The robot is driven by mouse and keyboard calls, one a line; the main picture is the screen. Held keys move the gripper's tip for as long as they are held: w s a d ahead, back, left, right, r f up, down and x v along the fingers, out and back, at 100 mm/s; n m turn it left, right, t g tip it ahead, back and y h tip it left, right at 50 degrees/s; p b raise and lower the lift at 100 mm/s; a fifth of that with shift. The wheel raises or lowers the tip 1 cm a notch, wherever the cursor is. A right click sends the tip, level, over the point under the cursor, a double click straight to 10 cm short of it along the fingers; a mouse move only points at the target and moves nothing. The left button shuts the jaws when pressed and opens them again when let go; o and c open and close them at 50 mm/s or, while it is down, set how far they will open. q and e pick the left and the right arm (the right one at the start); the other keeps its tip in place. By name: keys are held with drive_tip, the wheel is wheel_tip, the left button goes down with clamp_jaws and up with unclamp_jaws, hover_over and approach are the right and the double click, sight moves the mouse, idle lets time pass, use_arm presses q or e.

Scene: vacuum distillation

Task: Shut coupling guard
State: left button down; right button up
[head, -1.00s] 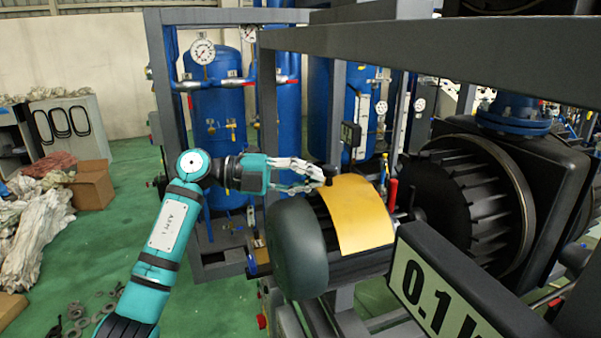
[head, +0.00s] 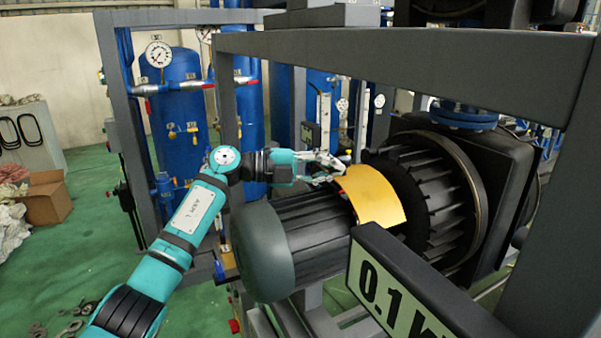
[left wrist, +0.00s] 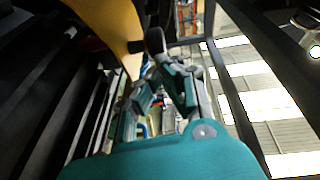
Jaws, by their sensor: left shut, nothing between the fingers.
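The coupling guard (head: 373,196) is a curved yellow plate. In the head view it lies over the gap between the dark ribbed motor (head: 305,228) and the black finned housing. My left gripper (head: 333,168) is at the guard's upper left edge, its fingers shut with nothing between them. They look close against the edge; whether they touch cannot be told. In the left wrist view the guard (left wrist: 113,24) runs along the upper left, beside my left gripper (left wrist: 165,65). The guard's far side is hidden. My right gripper is not in view.
A grey frame beam (head: 400,62) crosses above the motor. A display panel (head: 405,290) stands in front at the lower right. The large finned black housing (head: 440,195) is right of the guard. Green floor (head: 75,250) is open at left.

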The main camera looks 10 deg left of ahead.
sight(347, 179)
use_arm(q)
drive_tip(key=w+d, duration=0.2)
drive_tip(key=d, duration=0.1)
drive_tip(key=shift+w+d, duration=0.2)
drive_tip(key=shift+d, duration=0.1)
idle(0.3)
